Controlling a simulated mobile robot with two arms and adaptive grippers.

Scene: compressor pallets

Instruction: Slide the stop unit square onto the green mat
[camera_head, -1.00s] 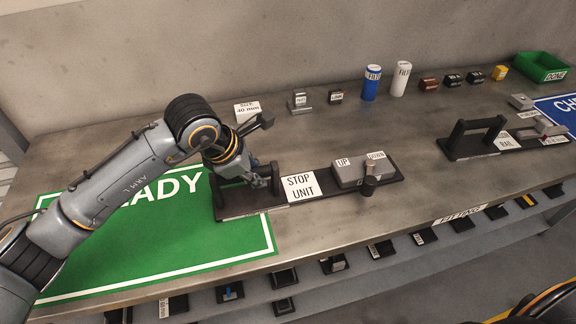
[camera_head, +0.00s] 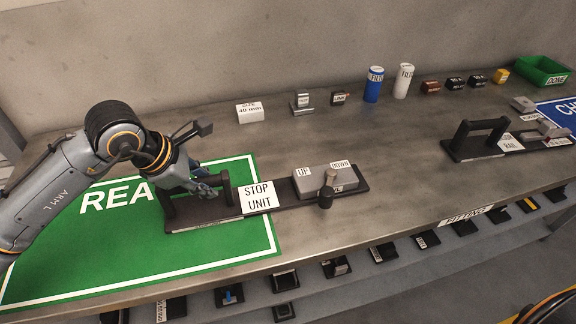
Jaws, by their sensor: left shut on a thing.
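The stop unit (camera_head: 291,198) is a long dark base with a handle at its left end, a white STOP UNIT label, and a grey block marked UP and DOWN with a small lever. Its left part lies over the green mat (camera_head: 120,262), which reads REA with the rest covered. Its right part, with the grey block, lies on the bare table. My left gripper (camera_head: 203,188) is shut on the handle of the stop unit; its fingertips are partly hidden. My right gripper is not in view.
A rail unit (camera_head: 470,150) with a handle stands at the right by a blue mat (camera_head: 558,113). Blue (camera_head: 374,85) and white (camera_head: 403,80) filters, small blocks and a green bin (camera_head: 543,71) line the back. The table's front edge runs below the stop unit.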

